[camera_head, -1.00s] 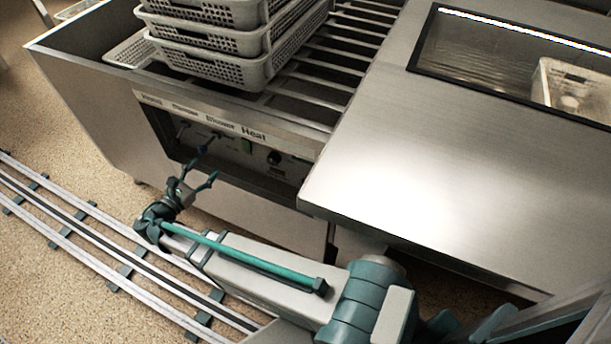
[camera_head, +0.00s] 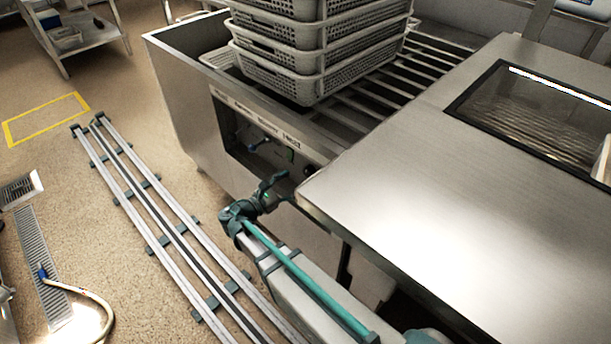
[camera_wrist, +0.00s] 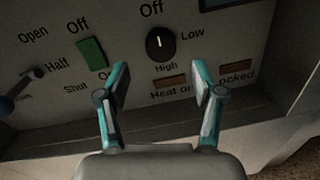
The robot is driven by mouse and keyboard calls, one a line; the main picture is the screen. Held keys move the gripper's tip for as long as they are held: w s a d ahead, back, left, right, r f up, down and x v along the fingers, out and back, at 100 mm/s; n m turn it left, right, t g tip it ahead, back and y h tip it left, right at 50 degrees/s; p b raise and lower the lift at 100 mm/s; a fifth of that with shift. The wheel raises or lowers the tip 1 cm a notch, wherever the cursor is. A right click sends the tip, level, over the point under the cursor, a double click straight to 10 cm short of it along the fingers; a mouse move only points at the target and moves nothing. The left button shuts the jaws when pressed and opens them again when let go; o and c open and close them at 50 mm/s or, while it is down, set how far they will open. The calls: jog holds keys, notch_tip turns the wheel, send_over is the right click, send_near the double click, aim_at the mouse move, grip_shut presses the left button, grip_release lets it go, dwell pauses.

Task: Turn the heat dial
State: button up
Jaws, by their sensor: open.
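The heat dial (camera_wrist: 160,44) is a round black knob with a white pointer mark, on a panel with "Off" above it, "Low" to its right and "High" below. Its pointer stands upright, toward "Off". In the head view the dial (camera_head: 309,170) is small and close to the counter's edge. My gripper (camera_wrist: 160,80) is open and empty in the wrist view, its two fingertips apart just below the dial and on either side of it. I see no contact with the dial. In the head view my gripper (camera_head: 277,188) is in front of the panel.
A green switch (camera_wrist: 91,53) and a lever with a blue knob (camera_wrist: 8,104) are left of the dial. Stacked perforated baskets (camera_head: 300,60) stand on the rack above. The steel counter (camera_head: 420,180) juts out to the right.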

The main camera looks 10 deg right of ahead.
aim_at(306, 173)
jog(key=x, duration=0.5)
jog(key=shift+w+d, duration=0.2)
jog(key=shift+d, duration=0.15)
jog(key=c, duration=1.1)
jog(key=shift+c, duration=0.2)
